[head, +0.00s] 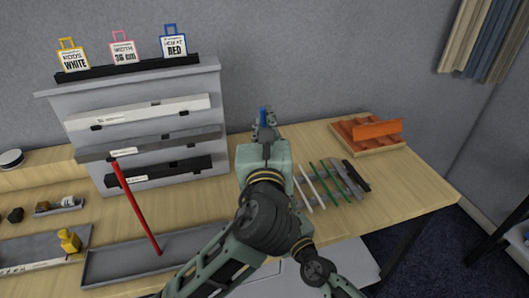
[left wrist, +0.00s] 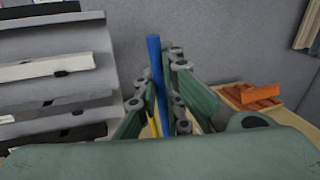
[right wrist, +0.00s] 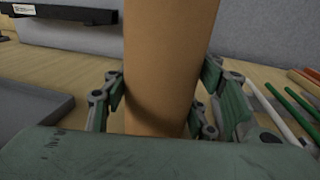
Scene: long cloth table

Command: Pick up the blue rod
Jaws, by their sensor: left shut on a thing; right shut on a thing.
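The blue rod (head: 263,115) stands upright between the fingertips of my left gripper (head: 265,128), above the table near the back wall. In the left wrist view the blue rod (left wrist: 157,80) rises between the fingers of my left gripper (left wrist: 160,100), which is shut on it. My right gripper (right wrist: 160,100) is shut around a thick brown tube (right wrist: 165,65), seen in the right wrist view. That gripper and tube cannot be made out in the head view.
A grey tiered rack (head: 215,100) stands left. A red rod (head: 137,205) leans up from a grey tray (head: 105,268). Several thin rods, including a green one (head: 318,184), lie right of my left arm. A wooden tray (head: 362,148) with an orange panel (head: 378,130) stands at the far right.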

